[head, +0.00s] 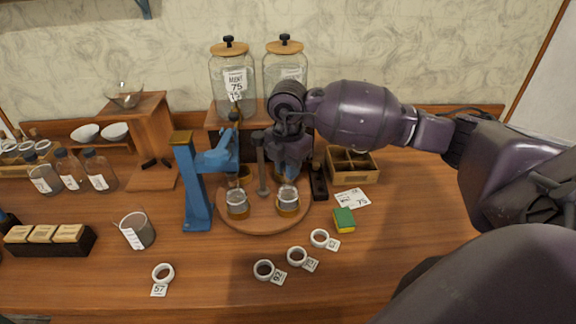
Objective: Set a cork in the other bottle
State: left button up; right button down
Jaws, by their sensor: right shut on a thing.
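My right gripper (287,168) reaches in from the right and points down over the back right of a round wooden turntable (262,224). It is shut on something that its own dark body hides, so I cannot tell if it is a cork. A grey post (262,165) stands in the middle. A blue lever press (194,185) stands at the left edge, its arm over the turntable.
A black stand (319,183), an open wooden box (353,165) and a green-yellow sponge (344,220) lie close on the right. Two large lidded jars (233,85) stand behind. White rings with number tags (297,256) lie in front.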

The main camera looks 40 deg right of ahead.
jog(key=shift+f, duration=0.15)
jog(key=shift+f, duration=0.25)
dwell(0.8)
jog(key=shift+f, duration=0.2)
dwell(0.3)
jog(key=c, duration=0.5)
grip_release()
